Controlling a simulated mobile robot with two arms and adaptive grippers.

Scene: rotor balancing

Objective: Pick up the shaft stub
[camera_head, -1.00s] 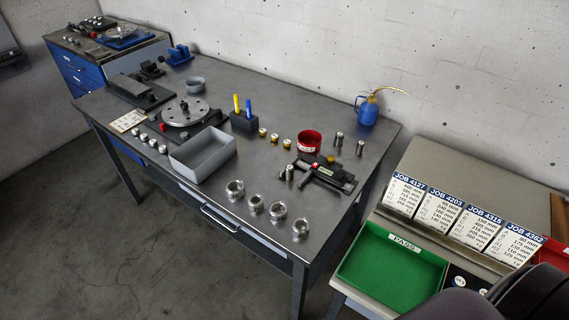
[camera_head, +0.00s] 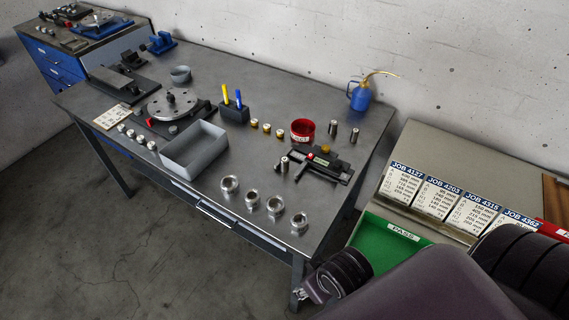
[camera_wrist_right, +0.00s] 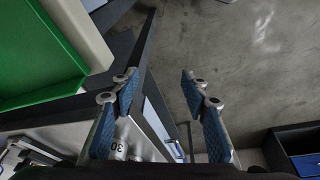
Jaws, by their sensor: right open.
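Several small upright metal cylinders stand on the grey workbench (camera_head: 255,165); I cannot tell for certain which is the shaft stub. One cylinder (camera_head: 284,164) is by the black measuring fixture (camera_head: 318,164). My right gripper (camera_head: 303,291) is low at the bench's front right corner, apart from all the cylinders. In the right wrist view its blue-padded fingers (camera_wrist_right: 160,88) are spread apart with nothing between them. My left gripper is not in view.
A green PASS tray (camera_head: 385,243) and job cards (camera_head: 430,205) stand on the side table at right. Several metal rings (camera_head: 274,206) line the bench's front edge. A red cup (camera_head: 302,130), grey bin (camera_head: 195,150) and blue oil can (camera_head: 360,97) are on the bench.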

